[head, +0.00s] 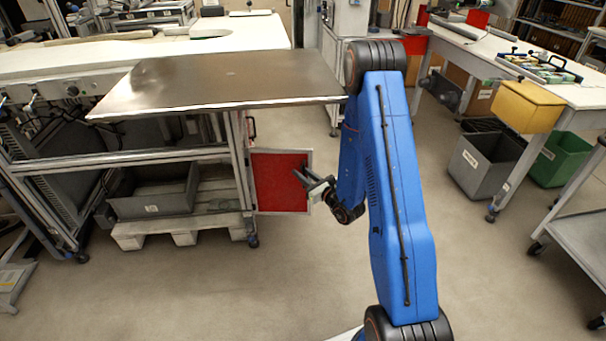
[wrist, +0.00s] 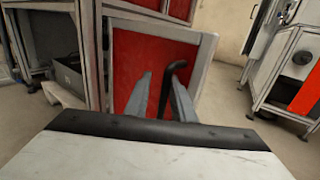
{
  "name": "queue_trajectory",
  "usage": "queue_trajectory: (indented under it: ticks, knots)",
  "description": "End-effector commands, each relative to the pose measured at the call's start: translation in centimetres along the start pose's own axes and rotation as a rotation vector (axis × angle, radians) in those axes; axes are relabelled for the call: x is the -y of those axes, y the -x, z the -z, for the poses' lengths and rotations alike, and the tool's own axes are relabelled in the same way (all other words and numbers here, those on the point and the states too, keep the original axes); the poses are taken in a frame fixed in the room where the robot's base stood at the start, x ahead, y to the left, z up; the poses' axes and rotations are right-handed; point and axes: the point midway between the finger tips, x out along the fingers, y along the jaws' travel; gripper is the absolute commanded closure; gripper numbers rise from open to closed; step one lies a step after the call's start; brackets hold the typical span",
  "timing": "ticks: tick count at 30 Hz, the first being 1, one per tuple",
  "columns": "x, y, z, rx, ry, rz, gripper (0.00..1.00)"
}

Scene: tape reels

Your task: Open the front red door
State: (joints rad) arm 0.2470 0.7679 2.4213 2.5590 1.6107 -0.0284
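The red door (head: 280,182) has a grey frame and stands beside the front right leg of the metal bench, low under the bench top. It fills the upper middle of the wrist view (wrist: 140,62). Its black handle (wrist: 168,88) stands out from the panel. My gripper (head: 303,178) is at the door's right part. In the wrist view its two grey fingers (wrist: 163,82) are apart with the handle between them, closer to the right finger. I cannot tell whether a finger touches it, nor how far the door is swung.
The dark bench top (head: 225,78) overhangs above the door. A grey crate (head: 155,192) rests on a pallet (head: 185,222) to the left. Clear floor (head: 290,270) lies in front of the door.

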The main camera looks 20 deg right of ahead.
Motion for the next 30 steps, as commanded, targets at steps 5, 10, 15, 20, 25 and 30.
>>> queue_trajectory:
  ticks: [5, 10, 15, 20, 25, 30]
  knots:
    - [0.39, 0.06, -0.11, 0.003, 0.002, 0.009, 0.72]
    - [0.49, 0.1, -0.1, 0.002, 0.001, 0.011, 0.72]
    - [0.49, 0.12, -0.07, 0.002, 0.001, 0.011, 0.72]
    - [0.42, 0.12, -0.04, 0.001, 0.0, 0.009, 0.72]
    - [0.44, 0.13, -0.02, 0.0, 0.0, 0.009, 0.72]
    - [1.13, 0.31, -0.01, 0.0, 0.0, 0.005, 0.72]
